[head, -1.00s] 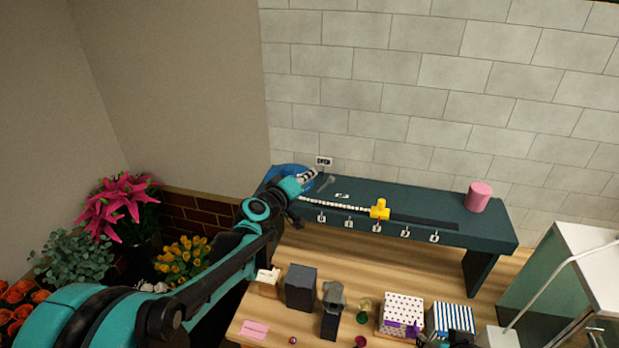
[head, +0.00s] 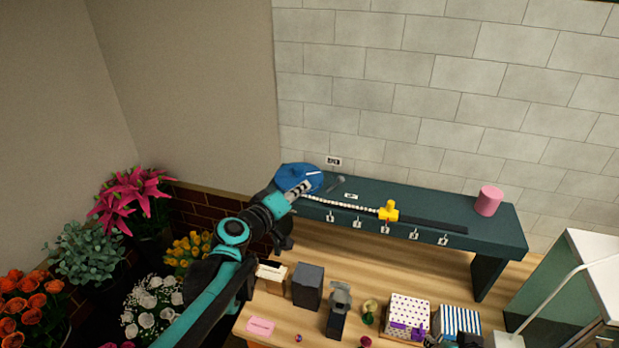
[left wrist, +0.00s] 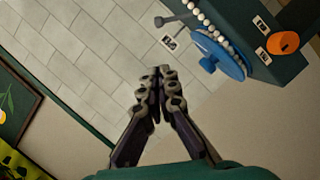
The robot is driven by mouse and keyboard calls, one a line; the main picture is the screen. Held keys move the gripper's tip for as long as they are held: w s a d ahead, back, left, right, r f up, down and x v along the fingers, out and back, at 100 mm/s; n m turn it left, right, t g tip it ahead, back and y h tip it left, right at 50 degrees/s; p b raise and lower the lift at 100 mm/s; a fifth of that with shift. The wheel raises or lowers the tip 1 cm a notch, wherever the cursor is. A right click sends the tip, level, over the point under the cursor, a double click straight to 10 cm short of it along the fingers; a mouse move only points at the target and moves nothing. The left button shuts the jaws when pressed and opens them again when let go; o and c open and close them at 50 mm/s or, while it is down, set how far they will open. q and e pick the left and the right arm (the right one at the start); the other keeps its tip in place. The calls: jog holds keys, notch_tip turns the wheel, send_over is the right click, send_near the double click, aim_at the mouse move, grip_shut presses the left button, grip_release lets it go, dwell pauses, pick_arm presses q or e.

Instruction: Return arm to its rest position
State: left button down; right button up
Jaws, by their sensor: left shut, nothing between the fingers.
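My left arm comes in from the lower left in the head view. My left gripper (head: 302,186) appears in front of the blue round piece (head: 298,173) at the left end of the dark green shelf (head: 450,211). In the left wrist view the two fingers (left wrist: 159,78) meet at their tips, with nothing between them. There the blue piece (left wrist: 218,56) lies to the right of the fingertips, apart from them, beside a string of white beads (left wrist: 212,26).
A yellow piece (head: 389,210) and a pink cylinder (head: 489,201) sit on the shelf. Below it, the wooden table holds a dark grey box (head: 307,287), a dotted box (head: 408,313) and a striped box (head: 458,321). Potted flowers (head: 135,195) stand at the left, near the arm.

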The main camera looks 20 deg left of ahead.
pick_arm(q)
jog(key=s+d+f+m+g+y+b, duration=0.1)
jog(key=s+d+f+m+g+b, duration=0.2)
jog(key=s+f+b, duration=0.5)
jog(key=s+d+f+m+g+y+b, duration=0.1)
jog(key=s+d+f+m+g+b, duration=0.3)
jog(key=s+f, duration=0.85)
jog(key=s+a+f+g+y+b, duration=0.1)
jog(key=s+a+f+y+b, duration=0.1)
jog(key=s+a+f+b, duration=0.2)
notch_tip(320, 180, down, 5)
jog(key=shift+a+r+m+y, duration=0.1)
jog(key=shift+a+m+y, duration=0.25)
jog(key=shift+a, duration=0.65)
